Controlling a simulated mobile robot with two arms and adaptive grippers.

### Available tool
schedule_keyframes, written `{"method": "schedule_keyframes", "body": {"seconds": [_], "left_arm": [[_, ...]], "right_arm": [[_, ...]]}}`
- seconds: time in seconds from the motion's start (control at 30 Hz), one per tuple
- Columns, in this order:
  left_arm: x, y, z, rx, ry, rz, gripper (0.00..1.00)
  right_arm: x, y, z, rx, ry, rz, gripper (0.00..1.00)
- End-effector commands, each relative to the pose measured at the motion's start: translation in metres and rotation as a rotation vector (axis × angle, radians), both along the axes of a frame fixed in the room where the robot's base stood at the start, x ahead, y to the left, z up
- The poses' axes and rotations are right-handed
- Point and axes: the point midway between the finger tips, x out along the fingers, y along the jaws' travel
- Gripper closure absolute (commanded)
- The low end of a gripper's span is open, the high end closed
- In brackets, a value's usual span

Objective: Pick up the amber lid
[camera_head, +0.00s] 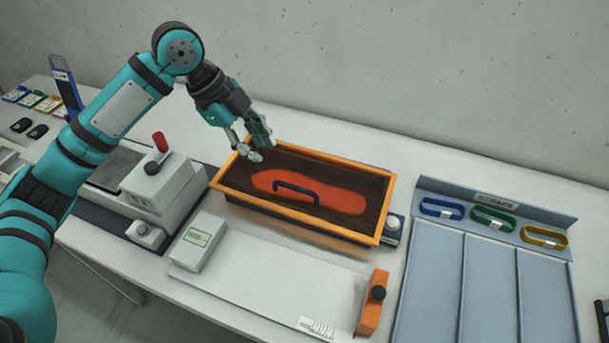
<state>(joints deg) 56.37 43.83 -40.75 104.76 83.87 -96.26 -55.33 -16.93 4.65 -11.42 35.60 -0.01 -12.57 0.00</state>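The amber lid (303,230) is an orange-framed rectangular cover with a dark, see-through-looking top and a black bar handle (297,190) across its middle. It sits over a box at the centre of the bench, with a red-orange sole shape (340,199) showing at the handle. My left gripper (256,146) hangs at the lid's back left corner, away from the handle. Its fingers look spread with nothing between them. I cannot tell whether a fingertip touches the lid's frame. My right gripper is not in view.
A white press with a red-knobbed lever (160,142) stands left of the box. In front lie a small display unit (199,242) and a white plate with an orange clamp (373,302). A grey strap tray (490,285) stands at right. The bench behind the box is clear.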

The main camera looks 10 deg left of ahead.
Motion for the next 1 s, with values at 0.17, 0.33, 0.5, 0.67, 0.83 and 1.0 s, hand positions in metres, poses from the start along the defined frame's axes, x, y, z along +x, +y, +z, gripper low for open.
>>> {"method": "schedule_keyframes", "body": {"seconds": [0.17,0.33,0.5,0.67,0.83,1.0], "left_arm": [[0.002,-0.017,-0.034,-0.001,0.004,-0.003,0.76],[0.006,-0.029,-0.06,-0.001,0.003,0.0,0.76],[0.007,-0.033,-0.071,0.0,0.0,-0.001,0.76],[0.005,-0.041,-0.086,0.0,0.004,-0.002,0.76],[0.007,-0.051,-0.109,0.001,0.002,-0.001,0.76],[0.008,-0.055,-0.119,0.001,-0.002,0.0,0.76]], "right_arm": [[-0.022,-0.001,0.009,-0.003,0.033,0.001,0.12],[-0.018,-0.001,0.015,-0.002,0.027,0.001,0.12],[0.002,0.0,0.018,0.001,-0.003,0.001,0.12],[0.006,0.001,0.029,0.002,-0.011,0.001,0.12],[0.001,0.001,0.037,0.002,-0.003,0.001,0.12],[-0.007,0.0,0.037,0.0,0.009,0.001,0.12]]}}
